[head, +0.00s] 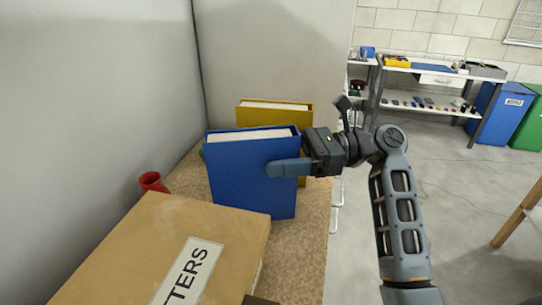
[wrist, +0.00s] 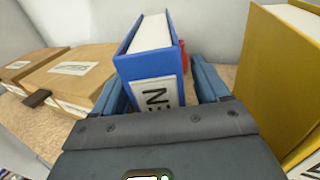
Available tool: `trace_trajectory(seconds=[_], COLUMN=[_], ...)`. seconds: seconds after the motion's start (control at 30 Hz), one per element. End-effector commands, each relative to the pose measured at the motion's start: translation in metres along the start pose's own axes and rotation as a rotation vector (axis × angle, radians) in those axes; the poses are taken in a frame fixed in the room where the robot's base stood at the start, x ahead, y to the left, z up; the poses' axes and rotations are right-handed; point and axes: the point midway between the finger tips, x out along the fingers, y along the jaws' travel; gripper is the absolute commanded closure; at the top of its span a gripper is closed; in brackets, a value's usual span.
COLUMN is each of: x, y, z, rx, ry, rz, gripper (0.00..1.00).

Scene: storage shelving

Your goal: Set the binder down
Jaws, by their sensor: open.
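The blue binder (head: 240,172) stands upright on the brown shelf board (head: 300,260), its white pages showing on top. In the wrist view the blue binder (wrist: 172,62) is between my two fingers, with its labelled spine facing my gripper. My gripper (head: 285,168) reaches in from the right, with one finger across the binder's front face. In the wrist view my gripper (wrist: 160,92) is open, with a gap between the binder and the right finger. The far finger is hidden behind the binder in the head view.
A yellow binder (head: 272,106) stands behind the blue one, right of it in the wrist view. A cardboard box (head: 190,230) lies in front, and a red cup (head: 152,182) stands at the left by the grey wall. A workbench (head: 440,72) and bins are far off.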

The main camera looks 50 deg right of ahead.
Motion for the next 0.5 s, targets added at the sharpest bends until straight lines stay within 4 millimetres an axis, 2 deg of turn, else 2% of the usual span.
trace_trajectory(seconds=[0.3,0.5], x=[-0.065,-0.094], y=[-0.001,0.0], z=[0.0,0.0], rx=[-0.001,0.0], ry=[0.0,-0.001], rz=[-0.004,0.0], gripper=[0.26,0.26])
